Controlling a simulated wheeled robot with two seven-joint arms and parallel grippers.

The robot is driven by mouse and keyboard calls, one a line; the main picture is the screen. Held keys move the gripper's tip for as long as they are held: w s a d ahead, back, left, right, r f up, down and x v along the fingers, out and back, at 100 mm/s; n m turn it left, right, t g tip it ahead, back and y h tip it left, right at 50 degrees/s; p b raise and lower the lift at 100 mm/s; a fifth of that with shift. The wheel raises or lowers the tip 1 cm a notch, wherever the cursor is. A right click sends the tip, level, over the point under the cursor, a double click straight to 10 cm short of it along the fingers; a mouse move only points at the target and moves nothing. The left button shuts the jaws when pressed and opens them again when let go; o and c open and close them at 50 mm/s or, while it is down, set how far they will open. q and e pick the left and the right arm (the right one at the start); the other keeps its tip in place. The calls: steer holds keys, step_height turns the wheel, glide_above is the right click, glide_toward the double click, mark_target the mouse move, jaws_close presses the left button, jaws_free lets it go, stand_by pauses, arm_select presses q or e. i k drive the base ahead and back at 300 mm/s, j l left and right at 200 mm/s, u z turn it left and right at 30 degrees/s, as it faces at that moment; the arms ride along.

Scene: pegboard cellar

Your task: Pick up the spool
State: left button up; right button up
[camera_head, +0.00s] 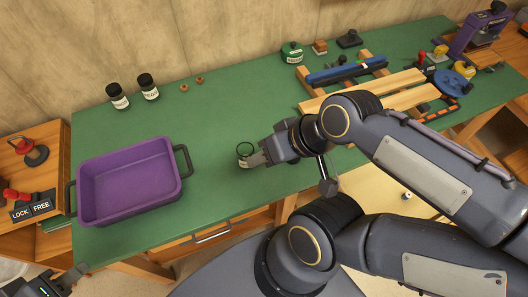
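A small object with a dark ring-shaped top and a pale side (244,154) stands on the green bench top; it may be the spool, but it is too small to be sure. My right gripper (256,160), on the arm from the right, is beside it, fingers at its right side. The fingers overlap it in the picture, and I cannot tell whether they grip it. My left gripper (72,277) is partly in view at the bottom left corner, away from the object. Its finger opening is not clear.
A purple bin (130,182) with dark handles stands left on the green bench (225,105). Two dark jars (118,96) and two small brown rings (184,88) are behind it. Wooden slats (385,92), a blue wheel (453,83) and tools fill the right. The back middle is clear.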

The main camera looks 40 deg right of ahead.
mark_target(406, 197)
steer(key=l+z, duration=0.15)
steer(key=z, duration=2.8)
steer(key=u, duration=0.4)
steer(key=j+u, duration=0.1)
steer(key=u, duration=0.7)
steer(key=i+u, duration=0.1)
steer(key=u, duration=0.7)
steer(key=l+z, duration=0.7)
steer(key=z, duration=0.15)
steer(key=i, duration=0.05)
